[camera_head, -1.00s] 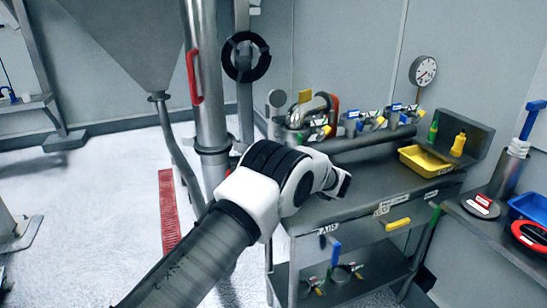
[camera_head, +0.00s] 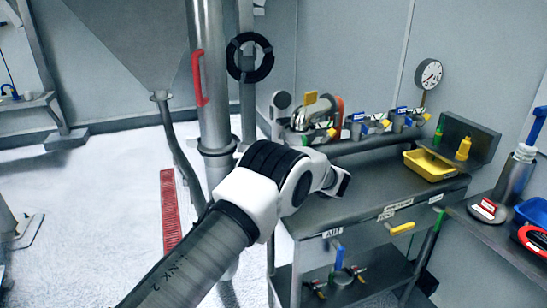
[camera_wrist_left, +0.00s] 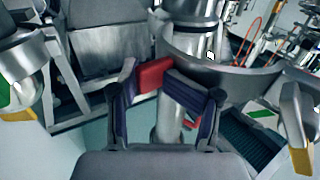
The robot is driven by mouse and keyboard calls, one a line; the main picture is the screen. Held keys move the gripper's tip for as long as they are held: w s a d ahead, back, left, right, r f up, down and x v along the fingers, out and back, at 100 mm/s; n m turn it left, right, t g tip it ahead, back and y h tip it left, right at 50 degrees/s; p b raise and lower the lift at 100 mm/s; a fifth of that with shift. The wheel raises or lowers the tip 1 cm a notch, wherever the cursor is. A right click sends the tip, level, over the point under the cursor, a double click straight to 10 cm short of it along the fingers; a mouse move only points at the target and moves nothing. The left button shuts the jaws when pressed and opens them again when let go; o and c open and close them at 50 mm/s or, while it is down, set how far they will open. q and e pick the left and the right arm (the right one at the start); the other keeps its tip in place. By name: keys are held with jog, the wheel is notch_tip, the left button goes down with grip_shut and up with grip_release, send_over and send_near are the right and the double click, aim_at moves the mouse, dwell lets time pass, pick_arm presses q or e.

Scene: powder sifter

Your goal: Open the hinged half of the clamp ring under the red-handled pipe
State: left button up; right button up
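In the head view, the steel pipe (camera_head: 211,115) with the red handle (camera_head: 198,78) stands upright left of centre. A ring-like band (camera_head: 217,150) circles it lower down, partly behind my arm; I cannot tell whether its hinged half is open. In the left wrist view, my left gripper (camera_wrist_left: 151,72) has its two fingers spread at the base. A red block (camera_wrist_left: 153,75) fills the gap between the fingertips; whether they press on it is unclear. A large metal ring (camera_wrist_left: 230,75) is close by on the right. No fingers show in the head view, and my right gripper is not identifiable.
A hopper (camera_head: 135,45) hangs left of the pipe. A red floor strip (camera_head: 170,215) lies below. The pale floor at left is mostly clear.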

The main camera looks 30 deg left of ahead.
pick_arm(q)
jog(key=shift+d+f, duration=0.3)
jog(key=shift+d, duration=0.1)
jog(key=s+d, duration=0.2)
jog(key=d, duration=0.9)
jog(key=shift+s+d, duration=0.2)
jog(key=shift+d, duration=0.1)
